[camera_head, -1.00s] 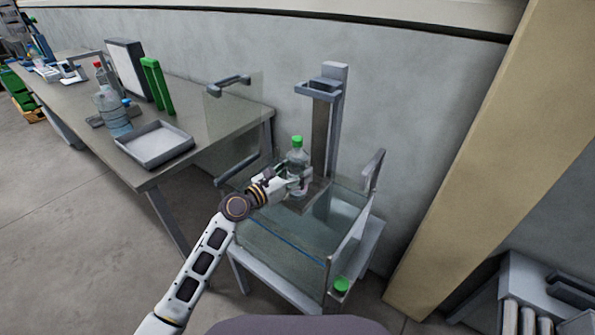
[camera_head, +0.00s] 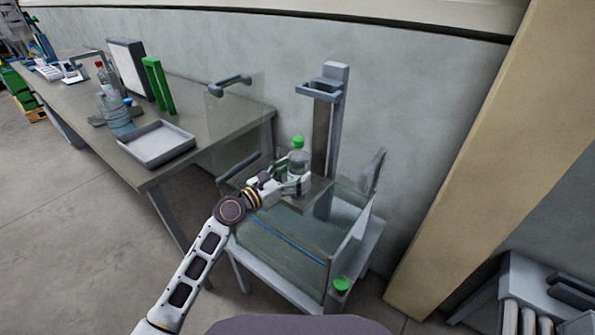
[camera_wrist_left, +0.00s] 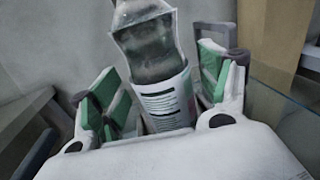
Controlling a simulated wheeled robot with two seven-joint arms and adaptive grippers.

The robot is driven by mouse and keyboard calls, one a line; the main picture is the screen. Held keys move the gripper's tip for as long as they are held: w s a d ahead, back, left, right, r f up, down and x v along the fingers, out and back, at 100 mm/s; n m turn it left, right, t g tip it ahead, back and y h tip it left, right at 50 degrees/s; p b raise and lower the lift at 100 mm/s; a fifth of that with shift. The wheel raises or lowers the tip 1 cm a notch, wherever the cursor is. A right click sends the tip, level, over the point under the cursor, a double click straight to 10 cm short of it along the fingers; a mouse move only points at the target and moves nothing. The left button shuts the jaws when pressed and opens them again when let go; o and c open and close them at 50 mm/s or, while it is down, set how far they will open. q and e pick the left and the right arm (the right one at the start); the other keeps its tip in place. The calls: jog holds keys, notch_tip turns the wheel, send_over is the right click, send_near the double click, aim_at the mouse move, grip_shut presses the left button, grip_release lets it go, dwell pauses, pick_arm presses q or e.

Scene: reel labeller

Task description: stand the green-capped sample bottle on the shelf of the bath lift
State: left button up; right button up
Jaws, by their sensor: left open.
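The green-capped sample bottle (camera_head: 298,158) is clear with a pale label and stands upright on the shelf (camera_head: 318,190) of the bath lift (camera_head: 334,120). In the left wrist view the bottle (camera_wrist_left: 158,70) is between the two green-padded fingers, with its base hidden behind the gripper body. My left gripper (camera_head: 296,184) is open around the lower part of the bottle; the left wrist view shows a gap beside the right finger. The glass-walled bath (camera_head: 290,245) lies below the shelf. My right gripper is not in view.
A table (camera_head: 215,118) at left carries a grey tray (camera_head: 156,143), a large clear bottle (camera_head: 115,112) and a green rack (camera_head: 158,85). A clear panel with a handle (camera_head: 229,82) rises left of the lift. A green knob (camera_head: 341,284) is at the bath's front.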

pick_arm(q)
jog(key=v, duration=1)
dwell(1.7)
